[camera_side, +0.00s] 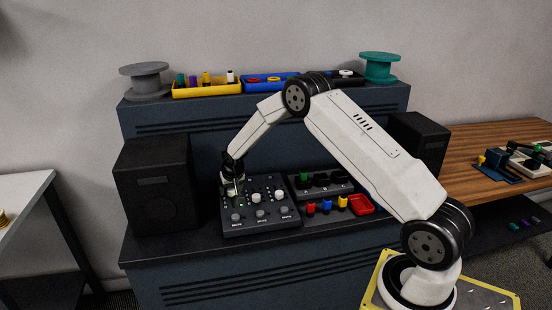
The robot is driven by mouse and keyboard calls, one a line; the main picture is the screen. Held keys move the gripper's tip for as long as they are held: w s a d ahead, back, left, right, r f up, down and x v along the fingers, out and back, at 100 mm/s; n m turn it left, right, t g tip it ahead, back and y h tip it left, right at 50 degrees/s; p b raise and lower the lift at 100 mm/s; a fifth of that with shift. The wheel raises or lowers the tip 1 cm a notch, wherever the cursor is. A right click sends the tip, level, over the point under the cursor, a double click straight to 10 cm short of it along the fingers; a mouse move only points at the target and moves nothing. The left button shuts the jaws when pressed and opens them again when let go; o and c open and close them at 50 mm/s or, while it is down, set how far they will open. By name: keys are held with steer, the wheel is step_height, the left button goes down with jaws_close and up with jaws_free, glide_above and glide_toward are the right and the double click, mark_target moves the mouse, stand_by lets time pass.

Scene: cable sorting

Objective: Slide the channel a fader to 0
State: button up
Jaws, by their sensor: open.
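A dark mixer panel (262,221) lies flat on the dark desk. It carries several white and grey knobs or fader caps, among them a white cap (256,197) near its middle. The labels are too small to read, so I cannot tell which control is the channel a fader. A row of grey knobs (236,217) runs along the front edge. My gripper (232,190) points down at the back left part of the panel. Its jaws are open, and they hide what lies just beneath. I cannot tell whether they touch a cap.
A black speaker (155,185) stands close left of the panel and another speaker (420,138) stands at the right. Right of the panel are a dark knob unit (335,188), coloured plugs (326,206) and a red tray (361,204). Bins and spools line the shelf behind.

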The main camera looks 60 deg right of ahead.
jaws_close()
stand_by(1.4)
